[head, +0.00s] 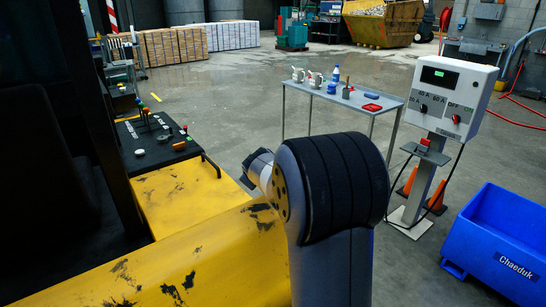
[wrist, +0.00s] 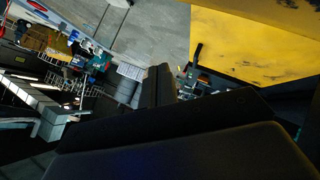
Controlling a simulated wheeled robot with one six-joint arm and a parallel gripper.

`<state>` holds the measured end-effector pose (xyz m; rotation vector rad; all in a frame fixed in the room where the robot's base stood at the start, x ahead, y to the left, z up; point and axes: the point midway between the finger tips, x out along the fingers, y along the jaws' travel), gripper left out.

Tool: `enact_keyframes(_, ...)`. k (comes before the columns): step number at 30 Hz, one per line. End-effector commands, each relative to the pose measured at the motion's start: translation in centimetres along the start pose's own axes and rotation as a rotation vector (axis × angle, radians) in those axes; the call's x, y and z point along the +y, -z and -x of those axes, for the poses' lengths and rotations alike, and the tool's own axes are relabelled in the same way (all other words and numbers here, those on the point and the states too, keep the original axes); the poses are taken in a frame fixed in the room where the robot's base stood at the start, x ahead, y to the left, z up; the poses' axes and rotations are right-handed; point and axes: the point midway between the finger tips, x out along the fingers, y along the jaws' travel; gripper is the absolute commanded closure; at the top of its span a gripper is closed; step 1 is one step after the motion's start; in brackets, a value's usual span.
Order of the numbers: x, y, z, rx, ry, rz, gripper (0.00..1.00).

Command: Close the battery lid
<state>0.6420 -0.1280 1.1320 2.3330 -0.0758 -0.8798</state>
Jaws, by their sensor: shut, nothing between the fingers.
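A large yellow scuffed panel (head: 190,265) of a vehicle fills the lower left of the head view and looks like the battery lid. A second yellow surface (head: 180,190) lies behind it, with a dark gap between them at the left. I cannot tell the lid's angle. In the wrist view a yellow scuffed surface (wrist: 250,45) fills the upper right. My gripper (wrist: 160,72) shows there as dark fingers close together, shut and empty, left of the yellow surface and apart from it in the picture.
A black control panel with levers (head: 155,135) stands behind the yellow surfaces. A metal table (head: 340,98) with bottles and small items, a white control box on a post (head: 450,95), and a blue bin (head: 500,240) stand to the right. The concrete floor between is open.

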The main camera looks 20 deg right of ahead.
Motion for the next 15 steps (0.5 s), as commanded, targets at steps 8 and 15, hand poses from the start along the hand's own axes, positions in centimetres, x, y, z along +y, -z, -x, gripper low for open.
enact_keyframes(8,2.8,-0.5,5.7,0.002,-0.004,-0.003,1.00)
enact_keyframes(15,3.9,-0.9,8.3,0.001,-0.002,-0.002,1.00)
